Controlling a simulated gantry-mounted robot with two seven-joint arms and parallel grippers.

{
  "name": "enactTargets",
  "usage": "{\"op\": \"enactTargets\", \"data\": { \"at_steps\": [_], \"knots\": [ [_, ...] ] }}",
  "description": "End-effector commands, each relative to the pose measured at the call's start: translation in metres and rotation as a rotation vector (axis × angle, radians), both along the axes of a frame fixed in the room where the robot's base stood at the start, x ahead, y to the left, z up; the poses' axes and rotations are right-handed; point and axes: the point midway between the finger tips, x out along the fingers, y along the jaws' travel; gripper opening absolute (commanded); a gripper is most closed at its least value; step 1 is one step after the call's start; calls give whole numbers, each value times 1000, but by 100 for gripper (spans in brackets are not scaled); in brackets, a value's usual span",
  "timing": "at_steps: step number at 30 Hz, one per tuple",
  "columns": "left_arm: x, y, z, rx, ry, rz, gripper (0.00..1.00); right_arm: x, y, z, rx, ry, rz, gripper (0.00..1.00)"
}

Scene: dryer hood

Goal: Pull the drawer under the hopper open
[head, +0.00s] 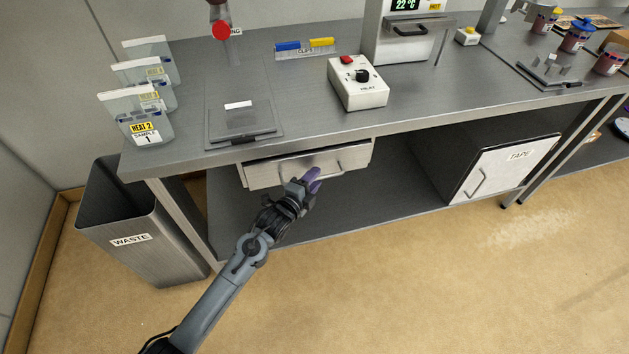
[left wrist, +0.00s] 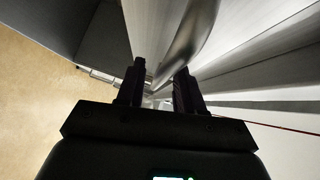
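The drawer (head: 270,174) is a pale metal box front under the left part of the bench, close below the bench edge, and looks shut. Its bar handle (left wrist: 187,42) shows large in the left wrist view. My left gripper (head: 312,183) is at the drawer front, by the handle. In the left wrist view the two dark fingers (left wrist: 161,88) stand apart, with the handle's lower end running between them. I see a gap, and cannot tell whether either finger touches the bar. My right gripper is in neither view.
A waste bin (head: 120,262) stands left of the bench. A cabinet labelled TAPE (head: 512,168) sits on the lower shelf to the right. On the bench (head: 300,112) are a white control box (head: 358,92) and several sample bags (head: 140,125). The floor in front is clear.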

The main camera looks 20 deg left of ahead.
Motion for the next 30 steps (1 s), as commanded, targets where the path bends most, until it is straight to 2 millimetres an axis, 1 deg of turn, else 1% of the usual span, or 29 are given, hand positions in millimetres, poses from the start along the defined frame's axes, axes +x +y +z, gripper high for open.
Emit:
{"op": "enactTargets", "data": {
  "at_steps": [4, 13, 20, 21, 30],
  "knots": [
    [7, -1, -1, 0, 0, 0, 36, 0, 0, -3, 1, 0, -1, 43],
    [8, -1, -1, 0, 0, 0, 36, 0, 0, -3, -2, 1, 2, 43],
    [8, -1, -1, 0, 0, 0, 1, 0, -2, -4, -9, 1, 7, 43],
    [8, -1, -1, 0, 0, 0, 0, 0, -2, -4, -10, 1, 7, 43],
    [8, -2, -1, 0, 0, 0, 0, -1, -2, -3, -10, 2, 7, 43]
  ]
}}
